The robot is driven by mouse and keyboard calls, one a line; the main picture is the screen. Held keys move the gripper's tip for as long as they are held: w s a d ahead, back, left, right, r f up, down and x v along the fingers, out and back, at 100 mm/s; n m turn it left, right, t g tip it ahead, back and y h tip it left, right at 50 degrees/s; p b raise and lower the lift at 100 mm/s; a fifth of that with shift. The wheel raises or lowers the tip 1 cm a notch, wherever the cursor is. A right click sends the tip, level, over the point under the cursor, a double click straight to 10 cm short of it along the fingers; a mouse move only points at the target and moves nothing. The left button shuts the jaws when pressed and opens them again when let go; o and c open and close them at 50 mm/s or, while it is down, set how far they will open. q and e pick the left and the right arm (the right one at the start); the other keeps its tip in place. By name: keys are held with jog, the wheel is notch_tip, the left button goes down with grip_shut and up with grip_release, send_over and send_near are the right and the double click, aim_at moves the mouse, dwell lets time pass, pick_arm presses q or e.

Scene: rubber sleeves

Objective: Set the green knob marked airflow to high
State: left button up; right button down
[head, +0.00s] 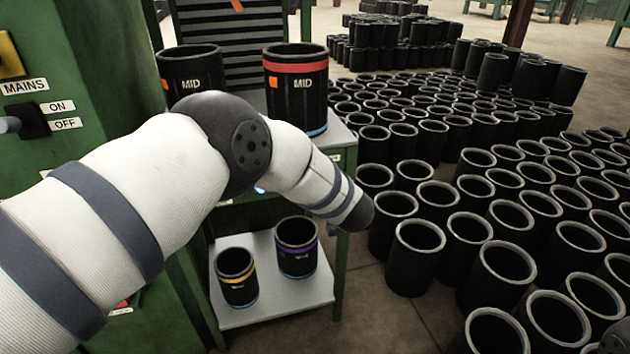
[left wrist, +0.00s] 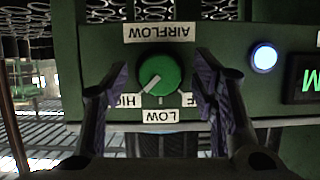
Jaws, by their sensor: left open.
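The green knob (left wrist: 160,73) is in the middle of the left wrist view on a dark green panel, which appears upside down. The AIRFLOW label (left wrist: 159,32) is above it in the picture, HIGH (left wrist: 125,100) is at lower left and LOW (left wrist: 160,115) is below. A third label at right is partly hidden by a finger. My left gripper (left wrist: 163,80) is open, with one finger on each side of the knob and visible gaps. The head view does not show the knob or gripper; my left arm fills its left side.
In the left wrist view a lit round lamp (left wrist: 264,57) is beside the knob. In the head view, a MAINS lever (head: 28,121) is at left. Many black sleeves crowd the floor.

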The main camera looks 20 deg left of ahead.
pick_arm(q)
jog(key=v, duration=1.2)
